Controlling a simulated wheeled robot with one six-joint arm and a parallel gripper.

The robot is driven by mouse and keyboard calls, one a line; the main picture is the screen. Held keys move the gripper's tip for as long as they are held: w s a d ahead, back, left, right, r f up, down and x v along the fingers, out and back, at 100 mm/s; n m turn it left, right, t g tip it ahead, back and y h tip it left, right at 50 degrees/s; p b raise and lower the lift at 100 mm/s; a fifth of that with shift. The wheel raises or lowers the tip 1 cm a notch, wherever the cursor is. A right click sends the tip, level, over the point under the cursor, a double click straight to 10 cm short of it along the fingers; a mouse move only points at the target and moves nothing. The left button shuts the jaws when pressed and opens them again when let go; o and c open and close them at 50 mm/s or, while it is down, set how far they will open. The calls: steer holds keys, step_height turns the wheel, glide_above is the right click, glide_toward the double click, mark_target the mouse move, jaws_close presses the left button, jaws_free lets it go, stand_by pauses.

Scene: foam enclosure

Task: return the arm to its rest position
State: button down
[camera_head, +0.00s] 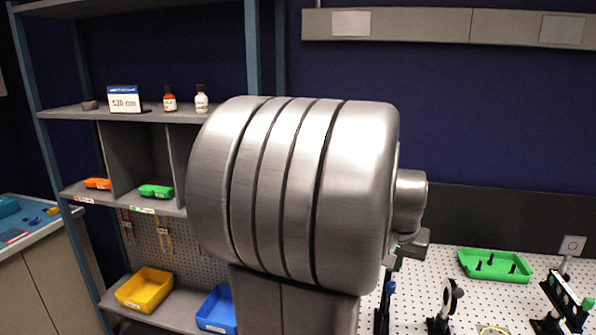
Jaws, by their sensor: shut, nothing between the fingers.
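My arm (295,190) fills the middle of the head view. A large grey metal joint with several dark grooves is close to the camera, on top of a grey link that runs down out of the frame. Smaller grey parts of my arm (411,195) show behind its right side, above the perforated table. My gripper's fingers cannot be made out; the big joint hides much of what lies behind it.
A shelf (75,112) at left holds two small bottles, a sign, orange and green pieces, a yellow bin (145,290) and a blue bin (217,310). The perforated table (440,270) at right carries a green tray (495,265) and dark mounts. A grey rail crosses the wall above.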

mark_target(392, 282)
steer(key=x, duration=0.3)
steer(key=shift+w+f, duration=0.1)
steer(key=shift+f, duration=0.1)
steer(key=w+d+f+p, duration=0.1)
steer(key=w+f+p, duration=0.1)
steer(key=w, duration=0.3)
steer(key=shift+w+d, duration=0.2)
steer(key=shift+d, duration=0.15)
steer(key=shift+s, duration=0.15)
